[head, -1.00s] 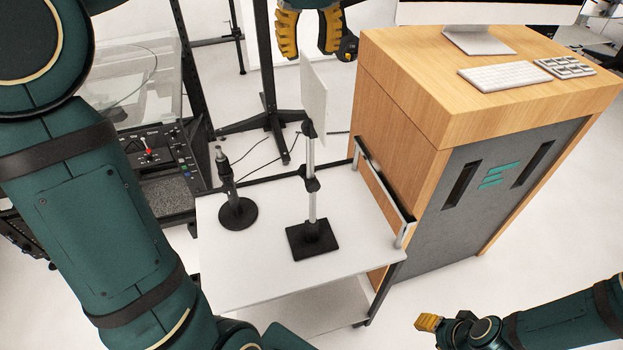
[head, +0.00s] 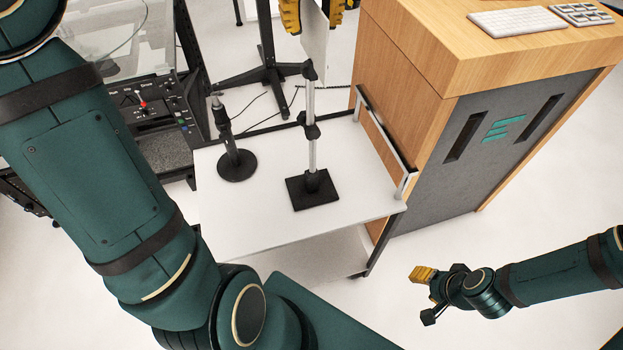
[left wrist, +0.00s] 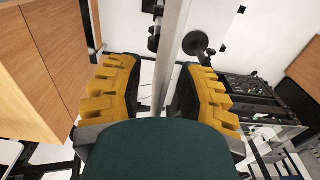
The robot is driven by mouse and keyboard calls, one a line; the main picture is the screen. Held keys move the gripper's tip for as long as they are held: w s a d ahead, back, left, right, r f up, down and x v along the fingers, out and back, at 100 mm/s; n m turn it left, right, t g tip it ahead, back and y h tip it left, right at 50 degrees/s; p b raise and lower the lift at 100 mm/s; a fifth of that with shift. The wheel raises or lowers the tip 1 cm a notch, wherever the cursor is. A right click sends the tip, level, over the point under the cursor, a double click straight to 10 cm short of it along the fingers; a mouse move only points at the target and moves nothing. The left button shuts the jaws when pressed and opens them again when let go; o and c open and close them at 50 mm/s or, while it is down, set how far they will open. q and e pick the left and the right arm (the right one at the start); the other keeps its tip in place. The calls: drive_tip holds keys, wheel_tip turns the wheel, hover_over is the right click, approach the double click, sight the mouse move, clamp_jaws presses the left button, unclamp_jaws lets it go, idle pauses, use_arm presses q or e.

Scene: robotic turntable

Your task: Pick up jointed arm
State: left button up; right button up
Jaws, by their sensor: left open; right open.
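A stand with a black square base (head: 313,190), a silver pole (head: 311,130) with black joints and a white panel (head: 314,40) on top stands upright on the white table. It looks like the jointed arm. My left gripper (head: 317,12) is open at the top edge of the head view, its yellow fingers on either side of the panel. In the left wrist view the panel (left wrist: 174,45) runs edge-on between the open fingers (left wrist: 160,95); contact cannot be told. My right gripper (head: 428,294) is open and empty at the lower right, away from the table.
A shorter black stand with a round base (head: 237,166) is left of the square base on the white table (head: 260,215). A wooden cabinet (head: 405,100) with a keyboard (head: 515,21) stands close on the right. A machine with a control panel (head: 150,110) is at left.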

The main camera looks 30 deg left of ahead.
use_arm(q)
drive_tip(key=shift+f, duration=0.2)
idle(0.4)
clamp_jaws()
